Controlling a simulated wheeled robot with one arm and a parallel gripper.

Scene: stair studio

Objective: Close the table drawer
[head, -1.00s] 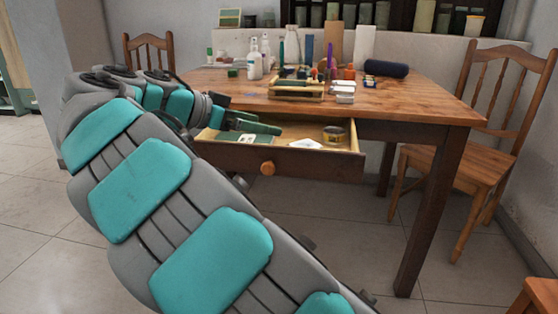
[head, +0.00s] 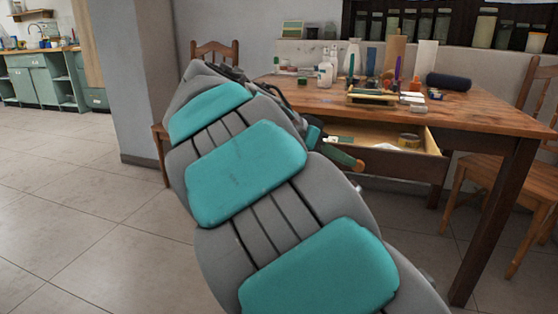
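The wooden table (head: 480,118) stands right of centre in the head view. Its drawer (head: 405,164) is pulled open under the tabletop, with its inside showing. A round tin (head: 409,140) and a small white item (head: 385,146) lie in it. An orange-brown knob (head: 359,166) shows at the drawer front. My gripper (head: 340,157) has green fingers and is at the drawer front, close beside the knob. I cannot tell whether it touches the knob or whether the fingers are open. My arm hides the drawer's left part and most of the gripper.
Bottles, boxes and a dark roll (head: 448,81) stand on the tabletop. A wooden chair (head: 215,50) is behind the table at left, another (head: 535,170) at right. A grey pillar (head: 143,90) stands at left. The tiled floor (head: 85,215) at left is clear.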

